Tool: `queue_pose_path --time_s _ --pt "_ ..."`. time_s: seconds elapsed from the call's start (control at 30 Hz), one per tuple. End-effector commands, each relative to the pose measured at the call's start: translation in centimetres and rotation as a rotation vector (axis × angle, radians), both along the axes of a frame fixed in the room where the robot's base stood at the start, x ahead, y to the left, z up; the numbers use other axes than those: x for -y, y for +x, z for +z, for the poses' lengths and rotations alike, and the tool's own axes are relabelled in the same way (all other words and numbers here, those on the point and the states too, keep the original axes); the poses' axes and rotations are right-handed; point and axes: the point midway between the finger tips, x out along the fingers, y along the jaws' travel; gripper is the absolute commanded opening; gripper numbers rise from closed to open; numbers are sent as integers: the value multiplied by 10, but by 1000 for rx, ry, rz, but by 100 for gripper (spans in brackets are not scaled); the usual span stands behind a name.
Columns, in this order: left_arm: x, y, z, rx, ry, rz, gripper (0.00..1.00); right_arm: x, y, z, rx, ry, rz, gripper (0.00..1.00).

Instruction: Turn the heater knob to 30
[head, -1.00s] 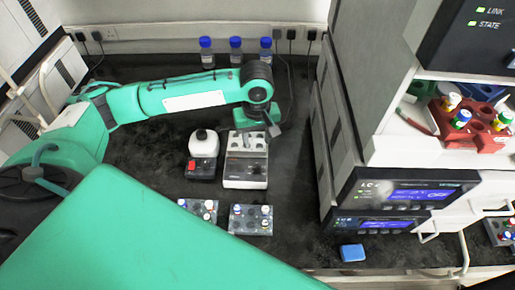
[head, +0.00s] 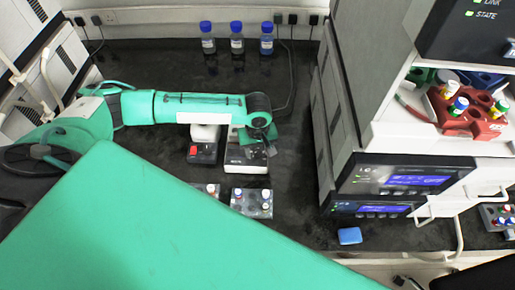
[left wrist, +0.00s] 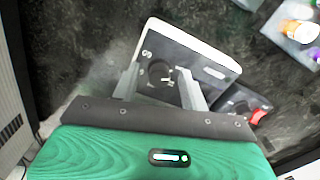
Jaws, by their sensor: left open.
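The heater (head: 245,164) is a small white and grey block unit on the black bench, partly hidden under my left arm in the head view. The left wrist view shows its white body (left wrist: 205,50) and, on a grey face, a round dark knob (left wrist: 160,74) with a light pointer mark. The printed scale is too small to read. My right gripper is not in view.
A mixer with a red button (head: 193,151) stands just left of the heater. A clear vial rack (head: 250,203) is in front. Blue-capped bottles (head: 237,42) stand at the back wall. Stacked instruments (head: 400,180) rise on the right; a blue block (head: 349,236) lies near them.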

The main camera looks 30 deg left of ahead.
Motion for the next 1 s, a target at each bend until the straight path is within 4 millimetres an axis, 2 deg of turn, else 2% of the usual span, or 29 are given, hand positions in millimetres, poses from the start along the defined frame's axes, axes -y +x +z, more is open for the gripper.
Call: queue_pose_path --time_s 0.17,0.27,0.4,0.73,1.0 --pt "0 0 0 0 0 0 44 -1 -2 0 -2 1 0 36" --pt "0 0 0 0 0 0 28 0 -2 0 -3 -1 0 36" --pt "0 0 0 0 0 0 1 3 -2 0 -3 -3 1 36" --pt "0 0 2 -2 1 -31 0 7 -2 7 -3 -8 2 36" --pt "-1 -1 5 -4 0 -181 0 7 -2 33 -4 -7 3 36"
